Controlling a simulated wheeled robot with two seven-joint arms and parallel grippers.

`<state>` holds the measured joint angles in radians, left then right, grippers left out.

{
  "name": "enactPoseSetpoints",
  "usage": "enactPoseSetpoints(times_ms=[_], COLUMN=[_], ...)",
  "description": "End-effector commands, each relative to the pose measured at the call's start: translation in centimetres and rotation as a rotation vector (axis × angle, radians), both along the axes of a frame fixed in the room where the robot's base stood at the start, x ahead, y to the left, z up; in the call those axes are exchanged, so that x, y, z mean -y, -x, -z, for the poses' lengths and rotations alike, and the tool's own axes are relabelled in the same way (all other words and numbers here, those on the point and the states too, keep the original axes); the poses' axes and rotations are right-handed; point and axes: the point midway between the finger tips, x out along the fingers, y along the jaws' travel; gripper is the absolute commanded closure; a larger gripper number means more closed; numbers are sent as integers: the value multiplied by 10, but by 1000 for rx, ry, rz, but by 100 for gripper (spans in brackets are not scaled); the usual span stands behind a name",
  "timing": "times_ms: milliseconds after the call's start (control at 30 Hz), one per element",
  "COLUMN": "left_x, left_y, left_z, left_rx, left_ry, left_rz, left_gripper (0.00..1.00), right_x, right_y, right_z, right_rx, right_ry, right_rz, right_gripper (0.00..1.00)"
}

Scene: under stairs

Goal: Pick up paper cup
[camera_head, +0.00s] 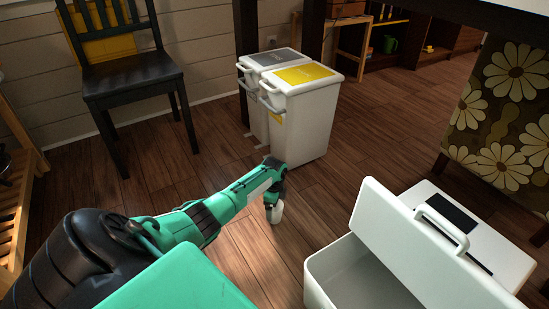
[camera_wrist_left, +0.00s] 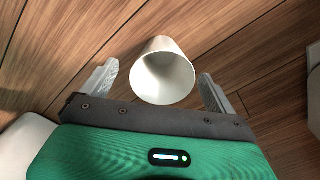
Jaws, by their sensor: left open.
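A white paper cup (camera_wrist_left: 163,72) shows in the left wrist view, between the two fingers of my left gripper (camera_wrist_left: 160,88). Its open mouth faces the camera. The fingers are spread, with a gap on each side of the cup. In the head view my left arm reaches in from the left, and the left gripper (camera_head: 273,208) points down over the wood floor. My right gripper is not in view.
Two white bins, one with a yellow lid (camera_head: 305,75), stand beyond the gripper. An open white box (camera_head: 328,272) is at the lower right. A black chair (camera_head: 135,75) is at upper left, and a flowered panel (camera_head: 500,120) is at right. Wood floor around the gripper is clear.

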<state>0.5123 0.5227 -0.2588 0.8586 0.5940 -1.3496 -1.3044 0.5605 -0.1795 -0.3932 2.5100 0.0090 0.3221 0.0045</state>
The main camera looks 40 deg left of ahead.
Motion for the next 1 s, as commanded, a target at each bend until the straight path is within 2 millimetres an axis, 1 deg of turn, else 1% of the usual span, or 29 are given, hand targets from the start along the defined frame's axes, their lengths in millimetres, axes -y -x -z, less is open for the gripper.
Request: enactPoseSetpoints(times_ms=[33,300,400,533,733,867,900,967,1000], left_x=[0,0,-1,-1,-1,-1,-1,-1,-1], left_y=[0,-3,-3,-3,-3,-3,-3,-3,-3], left_z=[8,36,45,48,47,47,47,47,47], left_rx=[-1,-1,0,1,1,0,0,0,0], left_ry=[0,0,0,0,0,0,0,-1,-1], left_rz=[0,0,-1,-1,-1,-1,-1,-1,-1], left_gripper=[8,8,8,8,8,34,42,53,56], right_x=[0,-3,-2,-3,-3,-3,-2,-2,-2], right_y=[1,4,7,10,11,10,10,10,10], right_z=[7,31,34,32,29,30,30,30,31], right_rx=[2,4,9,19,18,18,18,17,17], right_ry=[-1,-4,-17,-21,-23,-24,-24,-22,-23], right_rz=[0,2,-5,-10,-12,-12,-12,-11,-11], right_gripper=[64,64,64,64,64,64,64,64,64])
